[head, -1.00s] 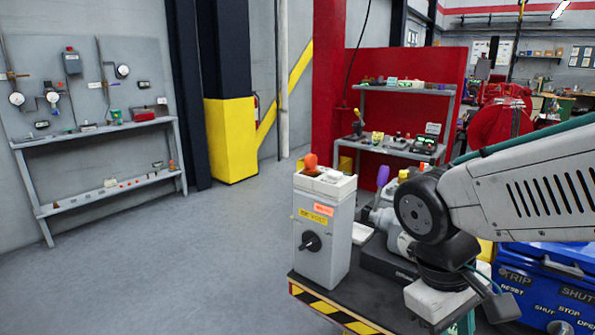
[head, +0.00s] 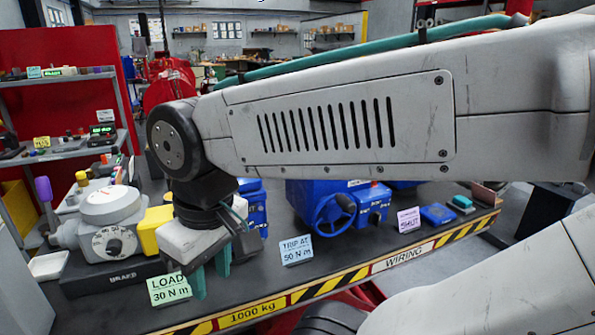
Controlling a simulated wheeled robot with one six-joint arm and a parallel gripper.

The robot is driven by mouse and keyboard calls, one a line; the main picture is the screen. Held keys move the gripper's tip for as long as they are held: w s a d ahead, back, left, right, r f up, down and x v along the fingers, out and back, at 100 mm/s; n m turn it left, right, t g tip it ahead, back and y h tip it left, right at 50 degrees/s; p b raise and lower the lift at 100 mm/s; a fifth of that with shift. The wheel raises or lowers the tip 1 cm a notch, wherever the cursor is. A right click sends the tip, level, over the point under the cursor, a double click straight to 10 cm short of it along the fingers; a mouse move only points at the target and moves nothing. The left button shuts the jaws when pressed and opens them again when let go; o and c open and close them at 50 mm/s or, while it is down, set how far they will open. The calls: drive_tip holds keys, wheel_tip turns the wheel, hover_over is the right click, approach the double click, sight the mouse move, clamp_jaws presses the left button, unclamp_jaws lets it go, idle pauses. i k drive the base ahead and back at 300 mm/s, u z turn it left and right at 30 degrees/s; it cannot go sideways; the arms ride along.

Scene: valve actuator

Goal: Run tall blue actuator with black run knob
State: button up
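My gripper (head: 210,272) hangs over the bench near its front left, with two teal fingers pointing down. A gap shows between the fingers and nothing is seen in it. Blue actuator parts (head: 256,208) show just right of the gripper, partly hidden by it. A blue actuator with a handwheel (head: 330,208) stands further right. I cannot tell which one is the tall actuator, and no black run knob can be made out on the blue units.
The bench (head: 345,250) has a striped front edge. A grey brake unit with a dial (head: 112,235) and a yellow block (head: 152,229) stand left. Cards (head: 169,289) (head: 296,250) (head: 409,219) stand along the front. Small blue (head: 437,213) and teal (head: 461,202) items lie right.

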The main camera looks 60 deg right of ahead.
sight(374, 218)
drive_tip(key=z, duration=1.3)
drive_tip(key=k, duration=0.8)
drive_tip(key=z, duration=1.6)
